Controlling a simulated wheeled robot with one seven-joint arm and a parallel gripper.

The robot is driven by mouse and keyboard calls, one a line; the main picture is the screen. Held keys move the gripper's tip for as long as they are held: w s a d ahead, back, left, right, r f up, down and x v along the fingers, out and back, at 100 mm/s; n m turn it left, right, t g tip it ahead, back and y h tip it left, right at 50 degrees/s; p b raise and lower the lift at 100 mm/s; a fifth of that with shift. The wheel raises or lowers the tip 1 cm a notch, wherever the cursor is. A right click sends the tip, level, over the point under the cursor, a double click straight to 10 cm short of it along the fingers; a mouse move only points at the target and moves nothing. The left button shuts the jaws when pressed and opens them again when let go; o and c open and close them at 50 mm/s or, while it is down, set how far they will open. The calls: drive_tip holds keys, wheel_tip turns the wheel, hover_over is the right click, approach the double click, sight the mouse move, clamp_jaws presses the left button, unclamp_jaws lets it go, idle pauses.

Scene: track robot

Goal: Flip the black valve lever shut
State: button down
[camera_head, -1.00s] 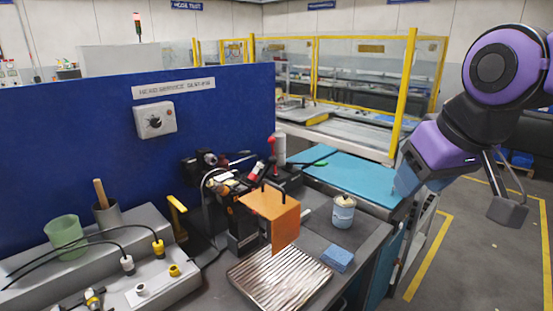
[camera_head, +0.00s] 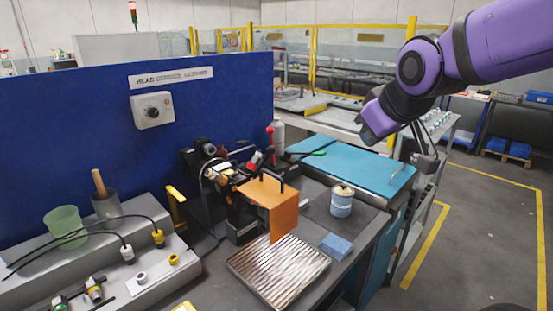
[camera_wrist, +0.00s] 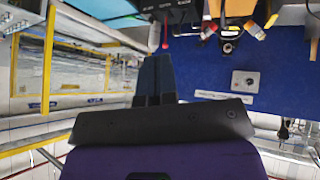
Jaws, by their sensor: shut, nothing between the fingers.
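Small valves and fittings sit on the grey stepped bench unit at the lower left of the head view. One brass-coloured valve (camera_head: 95,290) has a dark part on top, and a green-topped one is near the bottom edge. I cannot tell for sure which part is the black lever. My gripper (camera_head: 372,124) is shut and empty, in the air above the teal cabinet top, far to the right of the valves. Its shut fingers also show in the wrist view (camera_wrist: 154,78), touching nothing. The valves do not show clearly in the wrist view, which is upside down.
A blue panel (camera_head: 90,130) with a dial box (camera_head: 152,110) stands behind the bench. Between gripper and valves are an orange plate (camera_head: 275,208), a ribbed tray (camera_head: 278,272), a can (camera_head: 342,202), a blue sponge (camera_head: 336,246) and the teal cabinet (camera_head: 350,168). Black cables cross the bench unit.

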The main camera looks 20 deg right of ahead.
drive_tip(key=w+a+f+n+t+y, duration=0.1)
drive_tip(key=w+f+n+t, duration=0.3)
drive_tip(key=w, duration=0.9)
drive_tip(key=w+f+n+t+y, duration=0.1)
drive_tip(key=w+f+n+t, duration=0.35)
drive_tip(key=w, duration=0.85)
drive_tip(key=n+t+y, duration=0.1)
drive_tip(key=n+y, duration=0.2)
drive_tip(key=n, duration=0.3)
approach(273, 153)
drive_tip(key=s+d+r, duration=0.3)
drive_tip(key=r, duration=0.1)
wheel_tip(273, 153, down, 10)
drive_tip(key=s+n+t+y, duration=0.2)
drive_tip(key=n+t, duration=0.1)
drive_tip(key=shift+a, duration=0.3)
drive_tip(key=shift+w+t, duration=0.15)
drive_tip(key=shift+t, duration=0.1)
drive_tip(key=x, duration=1.4)
drive_tip(key=shift+a+r, duration=0.1)
